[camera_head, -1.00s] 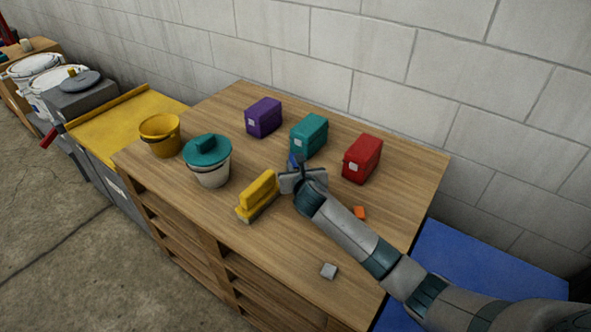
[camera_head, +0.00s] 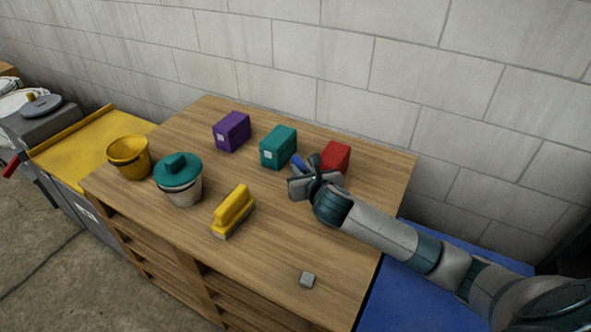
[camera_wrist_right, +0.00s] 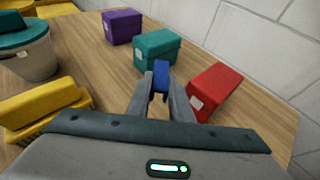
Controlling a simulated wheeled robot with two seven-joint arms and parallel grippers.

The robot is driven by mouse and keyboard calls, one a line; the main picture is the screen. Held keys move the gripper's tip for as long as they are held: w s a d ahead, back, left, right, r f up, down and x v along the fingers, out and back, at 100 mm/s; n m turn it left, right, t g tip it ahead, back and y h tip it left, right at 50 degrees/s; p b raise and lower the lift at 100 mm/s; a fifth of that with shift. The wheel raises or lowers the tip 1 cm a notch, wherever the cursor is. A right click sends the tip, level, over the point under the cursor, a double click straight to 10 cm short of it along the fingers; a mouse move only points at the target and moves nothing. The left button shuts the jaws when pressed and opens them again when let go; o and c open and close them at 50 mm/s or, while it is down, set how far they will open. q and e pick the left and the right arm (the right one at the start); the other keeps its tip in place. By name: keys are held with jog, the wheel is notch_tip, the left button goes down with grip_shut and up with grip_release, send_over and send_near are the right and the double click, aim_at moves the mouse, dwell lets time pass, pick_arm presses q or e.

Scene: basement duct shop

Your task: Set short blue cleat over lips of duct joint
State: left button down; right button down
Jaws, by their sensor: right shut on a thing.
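The short blue cleat (camera_head: 298,163) is between the fingertips of my right gripper (camera_head: 305,174), which is shut on it. In the right wrist view the cleat (camera_wrist_right: 161,74) sticks out beyond the grey fingertips (camera_wrist_right: 161,92), in front of the teal box. In the head view the gripper is over the table, in front of the red box and partly covering it. I cannot tell how high the cleat is. I cannot make out the lips of a duct joint in either view. My left gripper is not in view.
On the wooden table (camera_head: 275,240) stand purple (camera_head: 231,132), teal (camera_head: 278,147) and red (camera_head: 336,156) boxes, a yellow-handled brush (camera_head: 234,210), a teal-lidded bucket (camera_head: 181,188), a yellow bucket (camera_head: 128,157) and a small grey block (camera_head: 307,279). The front middle is clear.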

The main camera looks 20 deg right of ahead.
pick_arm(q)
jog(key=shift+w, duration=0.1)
pick_arm(e)
jog(key=shift+r, duration=0.1)
dwell(0.5)
